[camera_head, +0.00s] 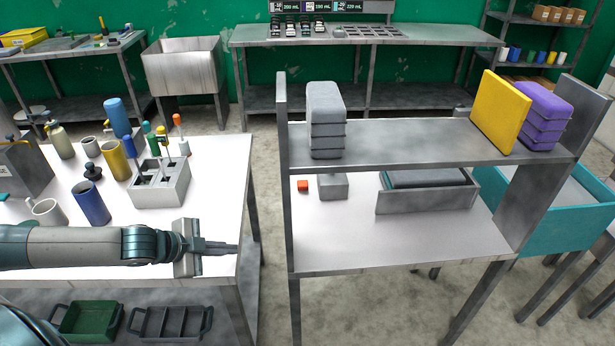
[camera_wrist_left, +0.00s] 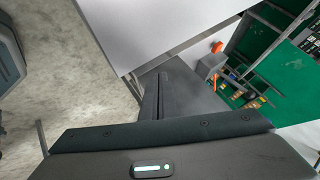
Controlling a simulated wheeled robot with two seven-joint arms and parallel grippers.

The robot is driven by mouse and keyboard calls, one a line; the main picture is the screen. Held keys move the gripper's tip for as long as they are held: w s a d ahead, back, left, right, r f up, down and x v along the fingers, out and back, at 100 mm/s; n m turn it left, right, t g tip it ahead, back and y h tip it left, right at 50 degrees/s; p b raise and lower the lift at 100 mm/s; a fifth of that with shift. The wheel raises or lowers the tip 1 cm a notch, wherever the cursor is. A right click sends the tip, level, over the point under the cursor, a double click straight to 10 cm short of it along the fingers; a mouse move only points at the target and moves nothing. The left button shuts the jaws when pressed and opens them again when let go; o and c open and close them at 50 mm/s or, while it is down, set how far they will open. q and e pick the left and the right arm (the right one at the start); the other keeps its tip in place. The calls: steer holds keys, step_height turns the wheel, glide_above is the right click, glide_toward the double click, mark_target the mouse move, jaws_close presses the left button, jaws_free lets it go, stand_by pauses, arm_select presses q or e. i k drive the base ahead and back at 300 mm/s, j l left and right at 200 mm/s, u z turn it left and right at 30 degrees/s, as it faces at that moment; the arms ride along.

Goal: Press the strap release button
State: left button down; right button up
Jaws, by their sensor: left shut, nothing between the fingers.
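My right gripper is out of view.
The white table (camera_head: 215,200) holds a grey tool holder (camera_head: 160,190), a blue cup (camera_head: 92,203) and bottles. The upper shelf (camera_head: 400,145) carries grey pads (camera_head: 326,120) above the lower surface. A grey tray (camera_head: 425,201) stands right of the box. A gap separates table and unit.

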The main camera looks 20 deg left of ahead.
mark_target(301, 184)
steer(key=i, duration=1.4)
